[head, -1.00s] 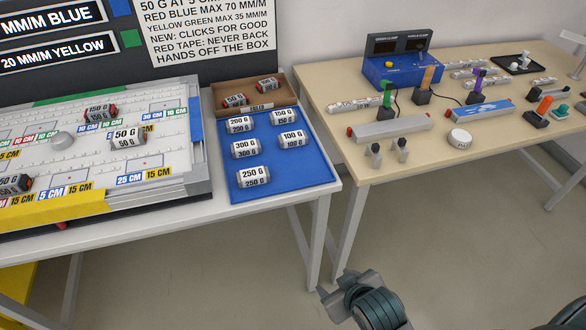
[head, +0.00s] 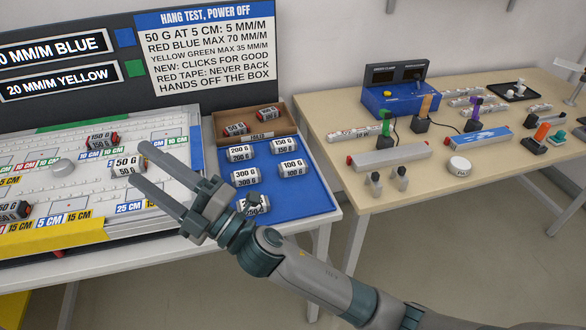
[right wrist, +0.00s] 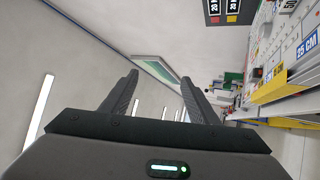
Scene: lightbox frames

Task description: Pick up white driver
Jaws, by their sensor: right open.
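My right gripper (head: 142,166) is open and empty, with its two long fingers pointing left above the front of the measuring board on the left table. In the right wrist view the open fingers (right wrist: 160,78) have nothing between them. I cannot clearly make out a white driver. A small white upright item (head: 520,85) stands in a black tray (head: 505,93) at the back right of the wooden table; it is too small to identify. My right gripper is far from it. My left gripper is not in view.
The wooden table (head: 345,203) holds a blue tester box (head: 397,97), coloured upright handles, tubes, a white round puck (head: 459,166) and small bottles. The blue mat (head: 315,201) carries several weights, one partly hidden by my right arm. A gap separates the tables.

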